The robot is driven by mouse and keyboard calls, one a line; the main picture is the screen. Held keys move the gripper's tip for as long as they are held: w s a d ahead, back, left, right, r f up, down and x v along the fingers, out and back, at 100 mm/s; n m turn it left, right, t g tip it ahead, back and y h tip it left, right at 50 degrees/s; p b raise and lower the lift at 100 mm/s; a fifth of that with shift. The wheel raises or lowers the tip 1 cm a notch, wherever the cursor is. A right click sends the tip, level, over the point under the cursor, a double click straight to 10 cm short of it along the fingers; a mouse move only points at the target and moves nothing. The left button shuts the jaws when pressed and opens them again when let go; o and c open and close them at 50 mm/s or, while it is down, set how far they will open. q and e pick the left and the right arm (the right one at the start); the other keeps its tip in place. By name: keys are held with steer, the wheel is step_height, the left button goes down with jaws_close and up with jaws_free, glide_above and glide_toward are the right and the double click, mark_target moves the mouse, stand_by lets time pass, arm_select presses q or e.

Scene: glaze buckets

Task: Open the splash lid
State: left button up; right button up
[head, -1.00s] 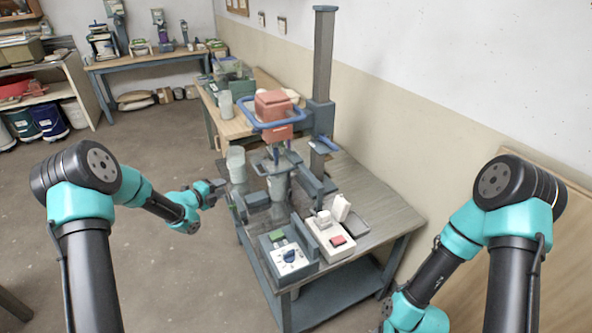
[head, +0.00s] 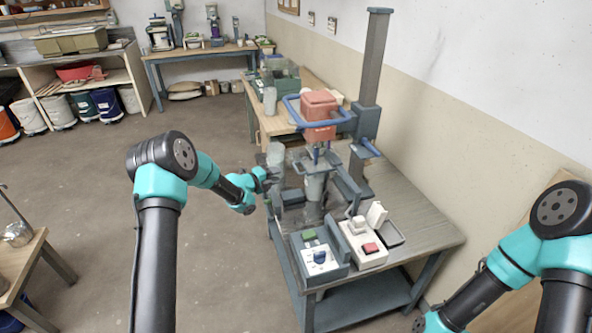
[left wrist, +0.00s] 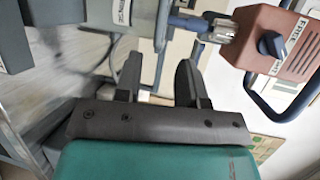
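The mixer's red motor head (head: 319,113) with a blue loop handle stands above a grey bucket (head: 314,187) on the workbench; it also shows tilted in the left wrist view (left wrist: 283,42). A cloudy, see-through cylinder (head: 276,158) stands left of the bucket. I cannot clearly make out the splash lid or its state. My left gripper (head: 268,179) is at the bench's left side, close to the cylinder and left of the bucket. In the left wrist view its two dark fingers (left wrist: 158,85) are apart, with nothing clearly held between them.
A control box with a blue knob (head: 320,257) and a white box with a red button (head: 371,249) sit at the bench front. The mixer column (head: 374,75) rises behind. A wall bounds the right. Open floor lies left of the bench.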

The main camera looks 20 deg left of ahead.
mark_target(296, 168)
arm_select(q)
steer(key=x, duration=1.1)
steer(key=shift+f, duration=0.1)
steer(key=shift+c, duration=0.2)
jaws_close()
